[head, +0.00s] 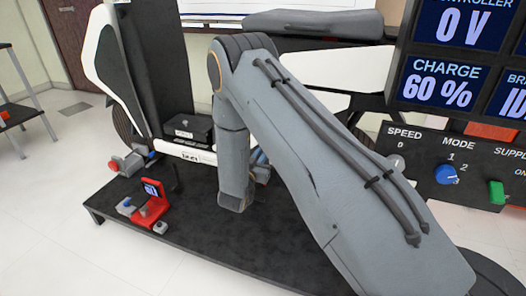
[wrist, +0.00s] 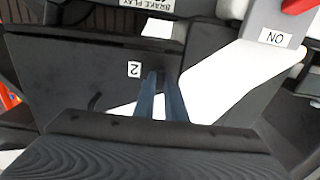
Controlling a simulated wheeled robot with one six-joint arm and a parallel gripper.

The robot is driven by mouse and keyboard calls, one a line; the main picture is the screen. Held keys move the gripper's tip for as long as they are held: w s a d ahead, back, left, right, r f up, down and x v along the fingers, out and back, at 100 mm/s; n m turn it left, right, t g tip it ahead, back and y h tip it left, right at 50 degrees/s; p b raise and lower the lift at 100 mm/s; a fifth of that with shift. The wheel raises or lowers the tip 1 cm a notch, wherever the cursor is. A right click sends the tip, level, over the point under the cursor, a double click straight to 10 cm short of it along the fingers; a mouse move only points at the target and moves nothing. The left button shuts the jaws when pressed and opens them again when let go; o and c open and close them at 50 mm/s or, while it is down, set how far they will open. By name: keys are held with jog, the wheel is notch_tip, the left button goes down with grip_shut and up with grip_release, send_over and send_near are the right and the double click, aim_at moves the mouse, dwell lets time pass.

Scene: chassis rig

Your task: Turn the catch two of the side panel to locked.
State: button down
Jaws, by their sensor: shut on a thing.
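The dark side panel (wrist: 90,75) fills much of the wrist view, with a white label "2" (wrist: 134,69) on it. My gripper (wrist: 160,80) reaches to the panel just right of that label, its two blue fingers close together. It is shut on a small dark piece at the fingertips, which seems to be catch two. The fingers hide most of it, so I cannot read which way it is turned. In the head view my arm covers the panel area and the catch.
A label "ON" (wrist: 275,38) and a red part (wrist: 298,5) are at the upper right of the wrist view. In the head view, a red fixture (head: 150,203) stands on the dark platform (head: 195,238). A control box (head: 455,165) with knobs is at the right.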

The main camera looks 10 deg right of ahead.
dwell(0.5)
jog(key=c, duration=1.8)
grip_release()
jog(key=p+v, duration=0.1)
jog(key=v, duration=0.7)
jog(key=shift+w, duration=0.15)
